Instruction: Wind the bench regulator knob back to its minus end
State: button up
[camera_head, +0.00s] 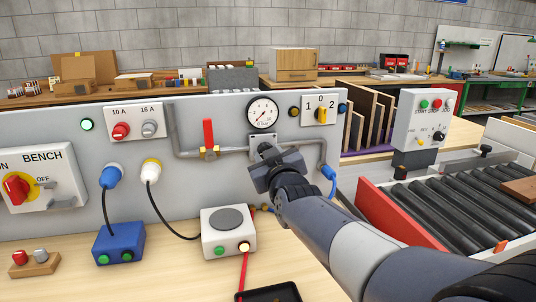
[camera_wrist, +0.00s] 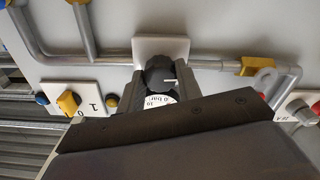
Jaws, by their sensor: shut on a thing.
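The regulator knob (camera_wrist: 157,72) is dark with a white pointer line, and sits in front of a pale plate (camera_wrist: 160,47) on the pipe. In the wrist view, which looks upside down, the line points to the right. My gripper (camera_wrist: 161,84) is shut on the knob, one finger on each side. In the head view my gripper (camera_head: 266,154) is at the pipe just below the round gauge (camera_head: 262,113) and hides most of the knob. The gauge face also shows partly in the wrist view (camera_wrist: 159,99). Its needle is too small to read surely.
A red-handled valve (camera_head: 208,138) stands left of the gauge on the pipe. A yellow 1-0-2 switch (camera_head: 321,115) is to the right. A blue-ended hose (camera_head: 330,180) hangs beside my arm. A white box with a grey disc (camera_head: 228,222) stands on the bench below.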

jog(key=shift+n+p, duration=0.45)
jog(key=shift+n, duration=3.85)
jog(key=o, duration=1)
jog(key=shift+c, duration=0.2)
jog(key=v, duration=1)
jog(key=shift+s, duration=0.4)
